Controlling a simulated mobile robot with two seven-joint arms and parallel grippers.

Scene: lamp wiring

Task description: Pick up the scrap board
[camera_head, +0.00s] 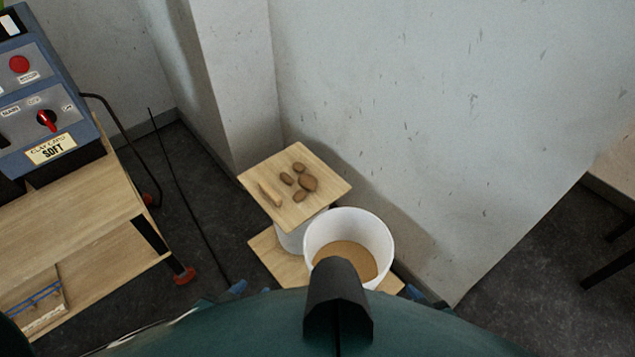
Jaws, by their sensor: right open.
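A square light-wood board (325,179), which appears to be the scrap board, lies flat on top of a white container (291,236) in the middle of the view. Several brown clay-like lumps (308,184) and a thin, lighter, stick-like piece (270,193) lie on it. The board overhangs the container, and most of the container is hidden under it. Neither of my grippers shows in this view.
An open white bucket (384,233) with tan contents stands right beside the board, on a low wooden platform (268,251). Walls stand close behind. A wooden bench (95,213) with a blue control box (60,101) is at left. Dark cables cross the floor between.

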